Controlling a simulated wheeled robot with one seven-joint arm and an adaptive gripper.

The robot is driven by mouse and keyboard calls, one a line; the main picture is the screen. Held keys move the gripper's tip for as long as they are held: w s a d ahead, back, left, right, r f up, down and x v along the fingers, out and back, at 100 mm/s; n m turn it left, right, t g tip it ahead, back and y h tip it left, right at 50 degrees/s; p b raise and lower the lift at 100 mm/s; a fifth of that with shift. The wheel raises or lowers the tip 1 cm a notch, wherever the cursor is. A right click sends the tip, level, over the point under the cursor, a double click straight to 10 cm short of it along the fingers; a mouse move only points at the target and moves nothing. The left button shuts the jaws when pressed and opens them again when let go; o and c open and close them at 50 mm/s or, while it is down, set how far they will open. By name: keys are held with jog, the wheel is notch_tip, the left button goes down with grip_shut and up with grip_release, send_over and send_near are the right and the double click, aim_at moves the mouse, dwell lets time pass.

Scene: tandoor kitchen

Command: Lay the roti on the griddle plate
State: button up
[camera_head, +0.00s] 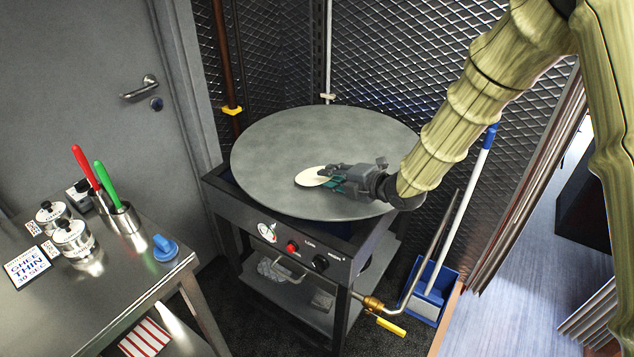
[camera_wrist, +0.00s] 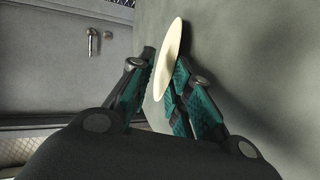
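The roti (camera_head: 311,177) is a thin, pale cream disc over the griddle plate (camera_head: 285,140), a wide grey round plate on a dark stand. In the wrist view the roti (camera_wrist: 168,58) shows nearly edge-on between the two teal-padded fingers, one on each side. My gripper (camera_head: 333,179) appears shut on the roti's near edge, and the disc juts out past the fingertips to the left in the head view. The roti is close above the plate and about level with it. The lower finger is between it and the plate; the exact gap is hard to judge.
A steel table (camera_head: 110,290) at the left holds canisters (camera_head: 72,240), red and green handled tools and a blue item (camera_head: 165,247). The stand's control panel (camera_head: 295,248) faces front. Mesh walls close off the back; a gas pipe and blue dustpan (camera_head: 432,290) stand to the right.

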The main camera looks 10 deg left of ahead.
jog(key=shift+p+v, duration=0.35)
jog(key=shift+v, duration=3.65)
jog(key=shift+r, duration=0.1)
notch_tip(320, 180, up, 7)
jog(key=s+d+p, duration=0.1)
jog(key=d+p, duration=0.1)
jog(key=p, duration=0.1)
jog(key=shift+s+d, duration=0.15)
jog(key=shift+s, duration=0.15)
